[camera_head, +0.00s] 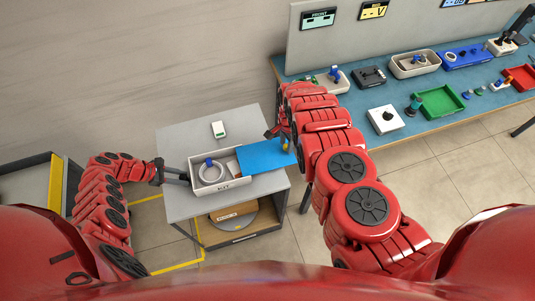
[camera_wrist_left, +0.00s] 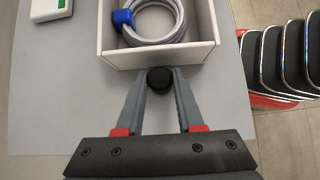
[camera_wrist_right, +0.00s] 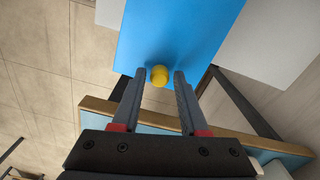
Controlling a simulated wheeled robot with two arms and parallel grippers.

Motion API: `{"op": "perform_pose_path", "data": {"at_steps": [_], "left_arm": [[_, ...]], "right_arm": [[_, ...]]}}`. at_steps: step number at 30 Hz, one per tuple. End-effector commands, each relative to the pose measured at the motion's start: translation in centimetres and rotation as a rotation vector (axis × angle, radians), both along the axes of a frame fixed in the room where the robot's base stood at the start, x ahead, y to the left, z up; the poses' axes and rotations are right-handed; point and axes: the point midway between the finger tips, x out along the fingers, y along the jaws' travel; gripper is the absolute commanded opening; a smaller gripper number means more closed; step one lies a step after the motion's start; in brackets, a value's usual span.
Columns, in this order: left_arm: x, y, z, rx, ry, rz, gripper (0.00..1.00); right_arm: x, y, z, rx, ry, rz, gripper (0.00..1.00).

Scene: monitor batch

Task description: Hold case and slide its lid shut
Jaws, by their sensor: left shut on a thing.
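The white case (camera_head: 222,187), marked KIT, stands on a small grey table. A grey cable coil (camera_head: 211,172) with a blue clip (camera_head: 208,161) lies in its uncovered left part. The coil also shows in the left wrist view (camera_wrist_left: 179,27). The blue lid (camera_head: 262,157) reaches over the case's right end and sticks out to the right. My left gripper (camera_wrist_left: 160,77) is shut on the black knob (camera_wrist_left: 159,80) at the case's left end. My right gripper (camera_wrist_right: 160,73) is open, with its fingers on either side of the lid's yellow knob (camera_wrist_right: 159,77) and narrow gaps beside it.
A small white box with a green mark (camera_head: 218,129) lies on the grey table (camera_head: 180,139) behind the case. A shelf below holds a round item (camera_head: 240,219). A blue workbench (camera_head: 395,152) with several trays and parts stands at the right, close to my right arm.

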Motion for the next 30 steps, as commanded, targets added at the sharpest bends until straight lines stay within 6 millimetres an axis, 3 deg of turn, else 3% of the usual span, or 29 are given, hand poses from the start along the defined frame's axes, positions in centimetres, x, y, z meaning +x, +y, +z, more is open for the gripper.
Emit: {"op": "perform_pose_path", "data": {"at_steps": [1, 6, 7, 14, 30], "left_arm": [[0.0, 0.0, 0.0, 0.000, 0.001, -0.001, 0.00], [0.0, 0.0, 0.0, 0.000, 0.001, -0.001, 0.00], [0.0, 0.0, 0.0, 0.000, 0.001, -0.001, 0.00], [-0.1, 0.0, -0.1, 0.000, 0.001, -0.001, 0.00], [0.0, -0.1, 0.0, -0.001, 0.000, -0.001, 0.00]], "right_arm": [[0.0, 0.0, 0.0, 0.000, 0.000, 0.000, 0.32], [0.0, 0.0, 0.0, 0.000, 0.000, 0.000, 0.02], [0.0, 0.0, 0.0, 0.000, 0.000, 0.000, 0.00], [-0.1, 0.2, 0.0, 0.000, 0.000, 0.001, 0.00], [-1.0, 2.8, -0.1, 0.000, 0.004, 0.002, 0.00]]}}
